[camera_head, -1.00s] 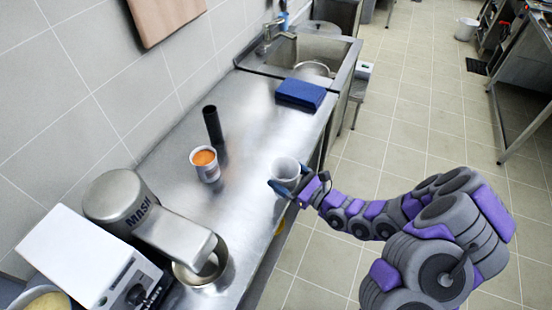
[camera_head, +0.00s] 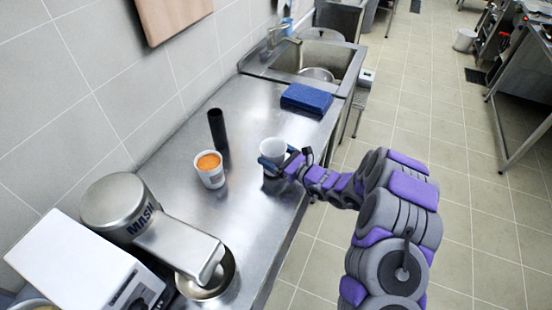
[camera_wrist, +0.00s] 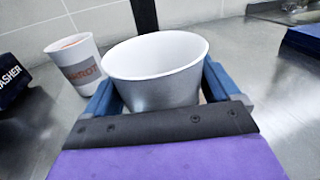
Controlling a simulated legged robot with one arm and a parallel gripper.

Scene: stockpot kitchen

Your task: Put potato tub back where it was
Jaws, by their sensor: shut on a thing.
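The potato tub appears to be the white tub (camera_head: 272,149) in my gripper; no label shows on it. In the wrist view the tub (camera_wrist: 155,66) looks empty, its rim upright between the two blue fingers. My gripper (camera_head: 271,163) is shut on it, over the steel counter (camera_head: 190,130). In the wrist view my gripper (camera_wrist: 158,92) hides the tub's lower part. I cannot tell whether its base touches the counter.
An orange-filled tub lettered like "CARROT" (camera_head: 210,172) stands to the left, with a black cylinder (camera_head: 217,128) behind it. A blue folded cloth or pad (camera_head: 306,98) lies near the sink (camera_head: 330,62). The masher machine (camera_head: 150,225) stands at the near left. Counter between is clear.

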